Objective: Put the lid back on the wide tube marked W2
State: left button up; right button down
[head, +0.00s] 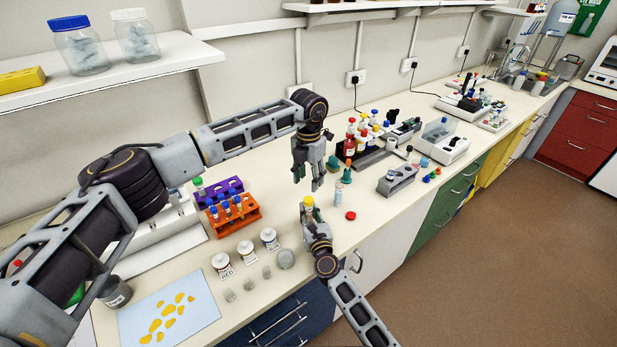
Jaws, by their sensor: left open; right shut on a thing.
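My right gripper (311,217) is shut on a small tube with a yellow top (308,201), held near the bench's front edge. Whether that top is a lid or contents, and any W2 mark, is too small to tell. My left gripper (308,182) is open and empty, fingers pointing down, just above and behind the yellow-topped tube. A red round lid (351,215) lies on the bench to the right of my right gripper. A clear, pale tube (338,194) stands upright behind that lid; its marking is not readable.
An orange rack (236,222) with blue-capped tubes and a purple rack (219,191) stand to the left. Labelled jars (221,264) and small glass dishes are at the front. Green-bulbed items (347,170) and a bottle rack (350,147) stand behind right.

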aim_at(308, 199)
pick_arm(q)
jog(key=shift+n, duration=0.4)
jog(key=shift+f, duration=0.1)
jog(key=shift+f, duration=3.9)
grip_shut()
jog(key=shift+m, duration=0.3)
